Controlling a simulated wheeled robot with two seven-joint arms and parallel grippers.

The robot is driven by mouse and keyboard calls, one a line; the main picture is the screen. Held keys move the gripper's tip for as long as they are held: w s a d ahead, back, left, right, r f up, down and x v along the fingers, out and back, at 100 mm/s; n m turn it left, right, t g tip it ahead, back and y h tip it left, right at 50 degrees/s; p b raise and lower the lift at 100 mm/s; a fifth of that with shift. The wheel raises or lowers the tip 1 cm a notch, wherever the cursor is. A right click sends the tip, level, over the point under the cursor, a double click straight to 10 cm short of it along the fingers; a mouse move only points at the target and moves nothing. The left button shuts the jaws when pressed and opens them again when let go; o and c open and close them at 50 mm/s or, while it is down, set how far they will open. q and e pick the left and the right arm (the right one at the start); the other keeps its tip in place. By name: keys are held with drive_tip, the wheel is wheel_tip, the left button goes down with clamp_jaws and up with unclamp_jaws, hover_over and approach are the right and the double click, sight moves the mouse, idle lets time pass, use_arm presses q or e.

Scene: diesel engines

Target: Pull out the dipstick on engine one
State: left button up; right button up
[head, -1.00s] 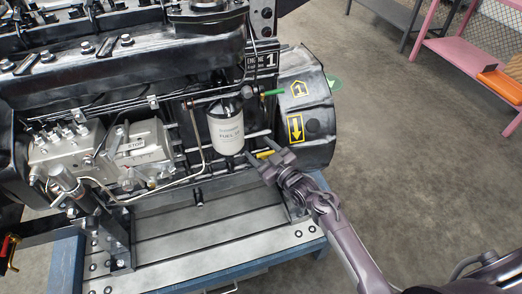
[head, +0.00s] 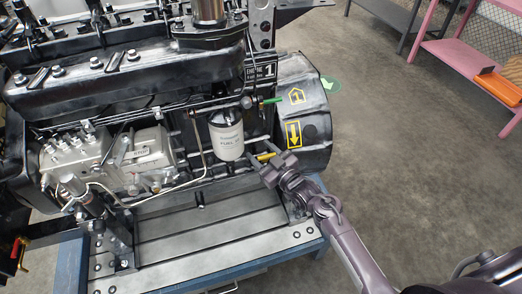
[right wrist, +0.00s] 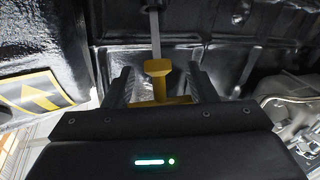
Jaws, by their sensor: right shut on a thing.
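The dipstick has a yellow handle (head: 265,156), low on the engine's side, right of the white fuel filter (head: 226,138). In the right wrist view the yellow T-shaped handle (right wrist: 158,68) sits between my fingers, with a thin grey stem (right wrist: 155,30) running up from it. My right gripper (head: 264,162) is shut on this handle. How far the stem sits in its tube cannot be told. My left gripper is not in view.
The engine stands on a slotted metal bed on a blue frame (head: 310,248). The black bell housing (head: 315,100) with yellow arrow labels is close above my right gripper. A green-tipped lever (head: 273,100) sticks out above. Open floor lies to the right; a pink shelf (head: 455,52) is beyond.

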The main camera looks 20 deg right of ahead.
drive_tip(key=s+r+p, duration=0.7)
drive_tip(key=r+p, duration=0.5)
drive_tip(key=shift+s+r, duration=0.15)
drive_tip(key=shift+r, duration=0.1)
drive_tip(key=shift+d, duration=0.1)
drive_tip(key=o, duration=1.1)
drive_tip(key=shift+c, duration=0.2)
drive_tip(key=b+v, duration=0.1)
drive_tip(key=v, duration=0.7)
